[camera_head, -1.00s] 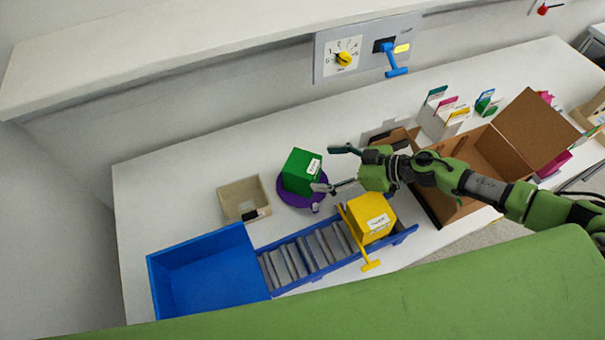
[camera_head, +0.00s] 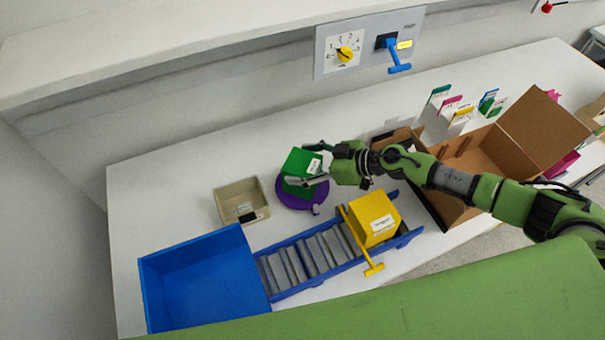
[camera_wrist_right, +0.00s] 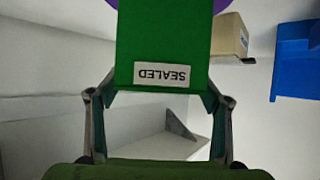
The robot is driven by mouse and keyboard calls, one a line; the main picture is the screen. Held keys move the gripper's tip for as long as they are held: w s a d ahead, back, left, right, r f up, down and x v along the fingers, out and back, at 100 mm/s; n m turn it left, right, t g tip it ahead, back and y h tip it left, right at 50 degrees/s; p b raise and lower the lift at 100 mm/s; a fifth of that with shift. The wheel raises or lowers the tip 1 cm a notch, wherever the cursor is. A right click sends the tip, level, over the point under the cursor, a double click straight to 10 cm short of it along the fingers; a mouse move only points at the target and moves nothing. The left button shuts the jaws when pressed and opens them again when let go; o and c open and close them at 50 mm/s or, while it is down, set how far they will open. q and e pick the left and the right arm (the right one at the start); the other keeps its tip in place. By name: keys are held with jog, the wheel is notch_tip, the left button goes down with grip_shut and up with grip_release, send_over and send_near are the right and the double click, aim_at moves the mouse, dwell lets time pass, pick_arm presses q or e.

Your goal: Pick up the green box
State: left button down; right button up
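The green box (camera_head: 297,167) stands on a round purple stand (camera_head: 292,199) in the head view. In the right wrist view the green box (camera_wrist_right: 163,45) fills the top middle, its "SEALED" label facing the camera. My right gripper (camera_head: 306,165) is open around the box, one finger on either side. In the right wrist view the right gripper (camera_wrist_right: 162,95) has its fingertips very close to the box's sides; I cannot tell whether they touch. My left gripper is not in view.
A beige bin (camera_head: 226,192) and a blue bin (camera_head: 150,300) lie to the left. A yellow box (camera_head: 374,218) sits on the roller conveyor (camera_head: 280,293) in front. An open cardboard box (camera_head: 435,205) is at right. A switch panel (camera_head: 367,62) is on the wall.

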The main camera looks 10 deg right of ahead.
jog(key=c, duration=0.9)
jog(key=shift+o, duration=0.2)
jog(key=shift+r, duration=0.15)
notch_tip(320, 180, up, 10)
jog(key=p, duration=0.3)
jog(key=shift+p, duration=0.3)
